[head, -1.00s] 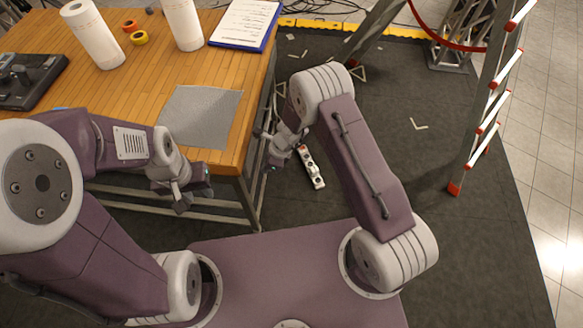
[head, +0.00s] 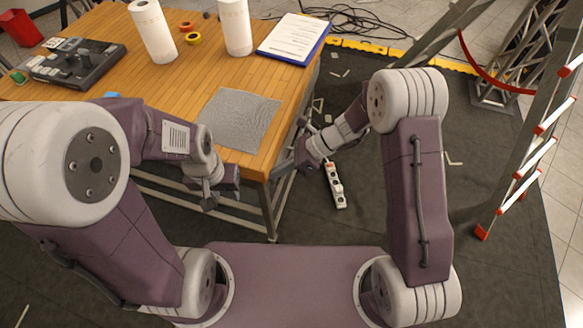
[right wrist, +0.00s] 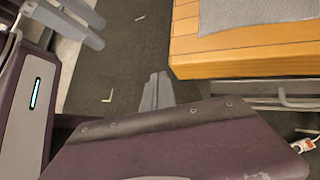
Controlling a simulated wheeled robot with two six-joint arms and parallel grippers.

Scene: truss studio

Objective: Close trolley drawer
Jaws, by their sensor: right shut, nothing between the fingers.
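No trolley or drawer can be made out in either view. My left gripper (head: 212,198) hangs beside the near edge of the wooden workbench, with nothing seen in it. Its fingers are too small and dark to tell open from shut. My right gripper (head: 300,148) is at the bench's right front corner, pointing left, apart from any object I can make out. In the right wrist view its grey fingers (right wrist: 156,92) are together and empty, over dark floor beside the bench.
The wooden workbench (head: 180,85) holds a grey mat (head: 240,120), a clipboard (head: 293,40), paper rolls, tape and a control box (head: 75,62). A power strip (head: 336,186) lies on the floor. A ladder (head: 525,160) stands right. A red bin (head: 18,28) is far left.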

